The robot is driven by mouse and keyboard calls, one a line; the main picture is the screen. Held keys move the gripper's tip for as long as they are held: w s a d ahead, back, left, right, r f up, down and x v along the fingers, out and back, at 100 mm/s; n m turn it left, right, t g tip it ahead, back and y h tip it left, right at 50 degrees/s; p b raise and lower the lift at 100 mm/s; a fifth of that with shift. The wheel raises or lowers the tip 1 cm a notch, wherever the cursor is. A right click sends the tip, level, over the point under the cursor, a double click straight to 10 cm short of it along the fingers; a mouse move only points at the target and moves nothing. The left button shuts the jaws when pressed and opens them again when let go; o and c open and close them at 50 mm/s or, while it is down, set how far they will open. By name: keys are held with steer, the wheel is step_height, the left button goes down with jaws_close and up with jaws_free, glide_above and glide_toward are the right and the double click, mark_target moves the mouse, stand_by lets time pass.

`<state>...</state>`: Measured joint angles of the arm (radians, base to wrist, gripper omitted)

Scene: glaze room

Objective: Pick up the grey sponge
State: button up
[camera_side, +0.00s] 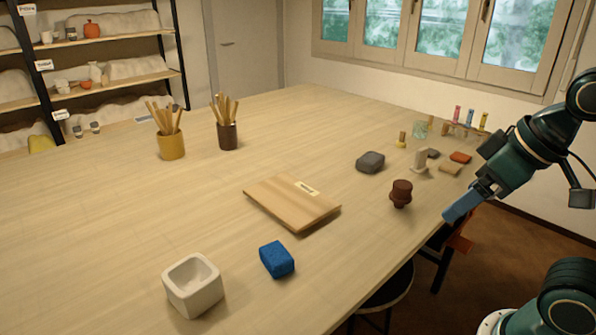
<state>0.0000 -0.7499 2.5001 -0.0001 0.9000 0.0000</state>
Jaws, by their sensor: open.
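The grey sponge (370,162) is a dark grey rounded block lying on the wooden table (330,120), right of the middle. My gripper (460,207) is at the right, by the table's right edge, with its blue finger end pointing down and left. It is open and apart from the sponge. The gap between the fingers is hard to make out from this side. Nothing shows between them.
A brown turned piece (401,193) stands between my gripper and the sponge. A wooden board (292,202), a blue sponge (277,259) and a white square pot (193,285) lie nearer. Two tool cups (171,145) (228,135) stand farther back. Small items crowd the far right.

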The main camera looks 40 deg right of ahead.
steer(key=w+d+r+m+g, duration=0.1)
steer(key=w+d+r+m, duration=0.3)
steer(key=w+r, duration=0.6)
steer(key=m+g, duration=0.5)
steer(key=m, duration=0.7)
glide_above(371, 157)
step_height(371, 157, down, 15)
steer(key=shift+s+f, duration=0.1)
steer(key=shift+f, duration=0.05)
steer(key=shift+f, duration=0.1)
steer(key=shift+f, duration=4.2)
